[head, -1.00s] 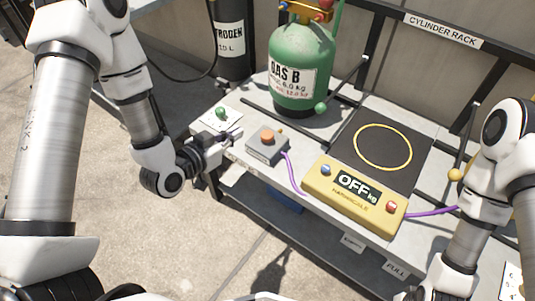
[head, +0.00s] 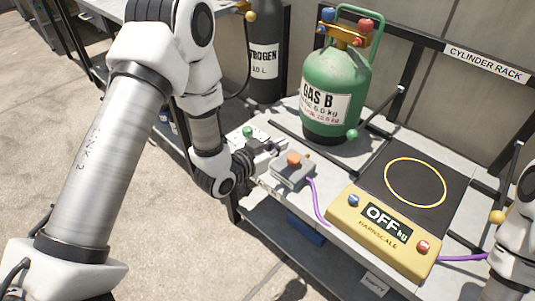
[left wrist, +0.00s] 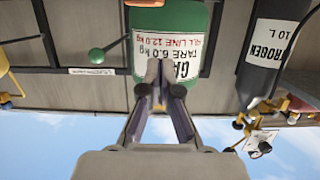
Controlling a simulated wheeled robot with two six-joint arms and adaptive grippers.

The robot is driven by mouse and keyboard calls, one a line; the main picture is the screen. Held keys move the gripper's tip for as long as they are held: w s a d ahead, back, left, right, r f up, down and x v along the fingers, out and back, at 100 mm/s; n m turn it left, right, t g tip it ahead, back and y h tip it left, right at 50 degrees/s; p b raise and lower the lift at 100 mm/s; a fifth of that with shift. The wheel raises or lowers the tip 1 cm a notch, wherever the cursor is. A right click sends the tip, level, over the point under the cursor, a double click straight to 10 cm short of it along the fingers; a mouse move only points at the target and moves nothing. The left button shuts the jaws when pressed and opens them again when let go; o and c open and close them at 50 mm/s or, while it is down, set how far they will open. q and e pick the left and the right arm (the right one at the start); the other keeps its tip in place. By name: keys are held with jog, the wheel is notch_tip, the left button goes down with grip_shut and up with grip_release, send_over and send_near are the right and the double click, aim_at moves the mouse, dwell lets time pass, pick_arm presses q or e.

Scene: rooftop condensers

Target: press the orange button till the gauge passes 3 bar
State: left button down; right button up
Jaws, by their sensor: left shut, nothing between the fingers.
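The orange button (head: 294,160) sits on top of a small grey box (head: 291,174) on the bench, with a purple cable leaving it. My left gripper (head: 283,146) is shut and empty. Its tips are close beside the orange button, at its upper left in the head view; I cannot tell whether they touch the box. In the left wrist view the shut fingers (left wrist: 155,75) show in front of the green cylinder's label, and the button is not visible there. I see no gauge that I can read. My right gripper is out of view.
A green GAS B cylinder (head: 334,92) stands behind the box, and a dark nitrogen cylinder (head: 265,55) stands further left. A yellow scale (head: 382,233) reading OFF and its black plate (head: 416,185) lie to the right. A green knob (head: 247,132) is behind my left gripper.

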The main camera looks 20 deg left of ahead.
aim_at(284, 165)
pick_arm(q)
jog(key=shift+x, duration=1.15)
notch_tip(284, 165, down, 4)
jog(key=shift+w+r+b, duration=0.1)
jog(key=shift+w+b, duration=0.05)
jog(key=shift+b, duration=0.7)
jog(key=shift+f, duration=0.2)
jog(key=shift+f+b, duration=0.3)
jog(key=shift+f, duration=0.65)
